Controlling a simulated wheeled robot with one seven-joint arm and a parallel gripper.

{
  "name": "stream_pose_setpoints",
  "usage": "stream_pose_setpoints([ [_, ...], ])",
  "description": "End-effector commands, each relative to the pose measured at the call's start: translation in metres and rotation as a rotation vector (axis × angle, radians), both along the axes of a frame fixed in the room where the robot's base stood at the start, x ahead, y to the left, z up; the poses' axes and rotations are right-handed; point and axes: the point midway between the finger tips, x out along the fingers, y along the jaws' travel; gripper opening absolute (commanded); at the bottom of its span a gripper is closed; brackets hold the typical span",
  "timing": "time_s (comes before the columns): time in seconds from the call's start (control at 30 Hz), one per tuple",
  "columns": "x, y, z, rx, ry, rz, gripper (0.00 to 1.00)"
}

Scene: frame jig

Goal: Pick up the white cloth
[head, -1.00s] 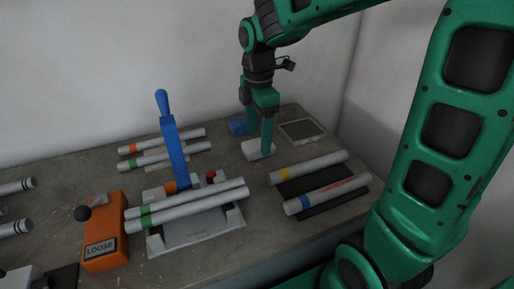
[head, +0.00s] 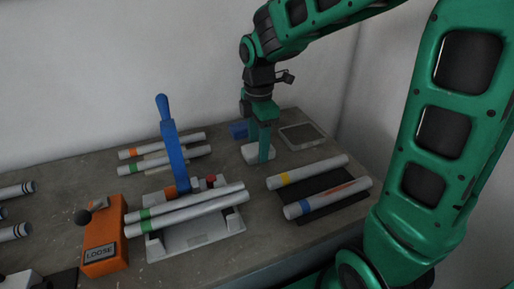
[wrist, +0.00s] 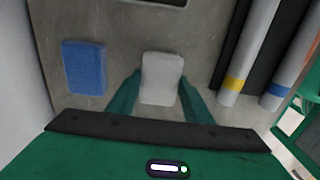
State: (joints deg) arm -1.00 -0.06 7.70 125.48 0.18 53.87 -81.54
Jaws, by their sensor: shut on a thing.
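The white cloth (head: 250,154) is a small pale folded block on the grey table, near the back. In the wrist view the cloth (wrist: 161,78) lies between the two green fingers. My gripper (head: 260,158) reaches down onto it from above, and the wrist view shows my gripper (wrist: 160,98) with its fingers at the cloth's two sides. The gripper is shut on the cloth. The cloth appears to be still at table height; the exact contact of the far finger is hidden in the head view.
A blue block (head: 238,130) lies just behind the cloth, and a framed tray (head: 302,136) is to its right. Tubes with coloured bands (head: 308,170) lie on a dark mat at right. A clamp jig with a blue lever (head: 172,150) stands at left, beside an orange box (head: 104,245).

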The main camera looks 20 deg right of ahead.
Motion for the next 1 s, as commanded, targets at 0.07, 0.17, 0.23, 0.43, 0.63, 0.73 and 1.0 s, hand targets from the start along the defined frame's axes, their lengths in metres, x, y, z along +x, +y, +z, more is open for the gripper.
stream_pose_setpoints([
  [0.07,0.000,0.000,0.003,0.000,-0.001,0.000,0.25],
  [0.17,0.001,0.000,0.011,0.000,-0.004,-0.001,0.25],
  [0.23,0.001,0.000,0.020,0.000,-0.004,-0.001,0.25],
  [0.43,-0.007,0.018,0.053,0.000,-0.004,0.003,0.25],
  [0.63,-0.025,0.059,0.079,0.000,-0.003,0.004,0.25],
  [0.73,-0.032,0.075,0.090,0.000,-0.003,0.002,0.25],
  [1.0,-0.043,0.102,0.107,0.000,-0.001,-0.001,0.25],
])
